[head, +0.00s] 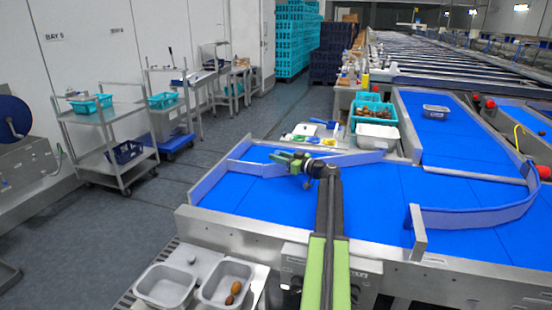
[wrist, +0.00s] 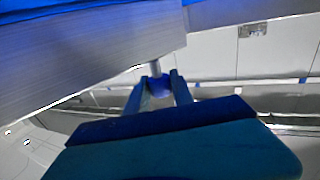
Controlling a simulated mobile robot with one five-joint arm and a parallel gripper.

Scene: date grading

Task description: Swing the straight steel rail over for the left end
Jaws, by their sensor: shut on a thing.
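The straight steel rail (head: 345,158) is a pale grey strip standing on the blue belt (head: 265,197). It runs from my gripper (head: 306,168) rightward to the belt's far edge by the white tub. Another pale strip (head: 246,168) shows left of my gripper; I cannot tell if it is the same piece. In the wrist view a broad brushed steel face (wrist: 95,65) fills the upper left, with a thin metal post beside it. My gripper's fingers (wrist: 160,91) are shut on a blue knob (wrist: 159,86) at the post's end.
A curved rail (head: 485,215) stands on the belt at right. Two grey trays (head: 165,287) (head: 226,283) stand at the front left, the right one holding a few dates. A white tub (head: 377,137) and teal crates (head: 372,112) stand beyond the belt. Bare belt lies around my arm.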

